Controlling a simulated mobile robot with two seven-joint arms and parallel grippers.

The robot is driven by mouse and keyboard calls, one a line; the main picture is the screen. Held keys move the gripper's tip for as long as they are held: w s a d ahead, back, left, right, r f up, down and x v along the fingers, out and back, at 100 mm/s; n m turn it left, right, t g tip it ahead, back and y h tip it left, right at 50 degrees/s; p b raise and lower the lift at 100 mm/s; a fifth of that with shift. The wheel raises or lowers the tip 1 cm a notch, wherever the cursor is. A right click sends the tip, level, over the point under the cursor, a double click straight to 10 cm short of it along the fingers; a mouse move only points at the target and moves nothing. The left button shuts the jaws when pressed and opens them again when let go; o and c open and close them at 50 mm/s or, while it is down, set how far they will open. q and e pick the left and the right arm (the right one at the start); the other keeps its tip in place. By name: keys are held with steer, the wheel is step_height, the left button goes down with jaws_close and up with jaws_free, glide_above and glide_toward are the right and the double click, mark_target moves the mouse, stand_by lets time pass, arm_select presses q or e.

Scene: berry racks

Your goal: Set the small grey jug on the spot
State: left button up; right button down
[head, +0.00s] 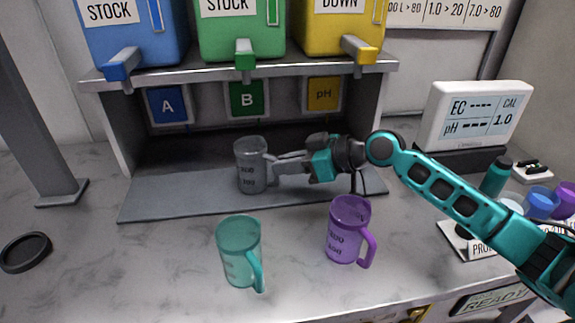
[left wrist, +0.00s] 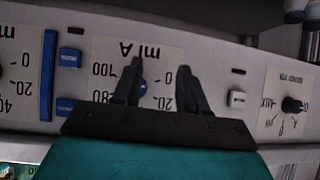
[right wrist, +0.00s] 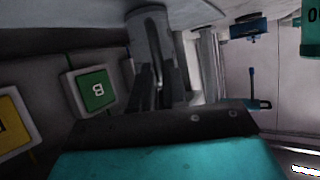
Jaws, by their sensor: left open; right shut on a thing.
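The small grey jug (head: 250,166) is upright at the grey mat under the shelf, below the green B sign. My right gripper (head: 272,168) is shut on the jug at its right side, where the handle would be. In the right wrist view the jug (right wrist: 150,35) shows beyond the fingers (right wrist: 165,85). I cannot tell whether its base touches the mat. The grey mat (head: 160,200) lies under and in front of the shelf; no marked spot is clear on it. My left gripper shows only in the left wrist view, open and empty (left wrist: 158,85), before a labelled panel.
A teal jug (head: 238,250) and a purple jug (head: 346,228) stand on the counter in front of the mat. Blue, green and yellow containers with taps sit on the shelf (head: 240,75) above. A meter (head: 478,115) stands at right, a black ring (head: 25,252) at left.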

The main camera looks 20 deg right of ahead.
steer(key=shift+f, duration=0.1)
steer(key=c, duration=1.6)
jaws_free()
steer(key=shift+f, duration=0.1)
steer(key=o, duration=0.5)
steer(key=shift+c, duration=0.2)
steer(key=v, duration=1.2)
steer(key=shift+b, duration=0.4)
steer(key=shift+s, duration=0.15)
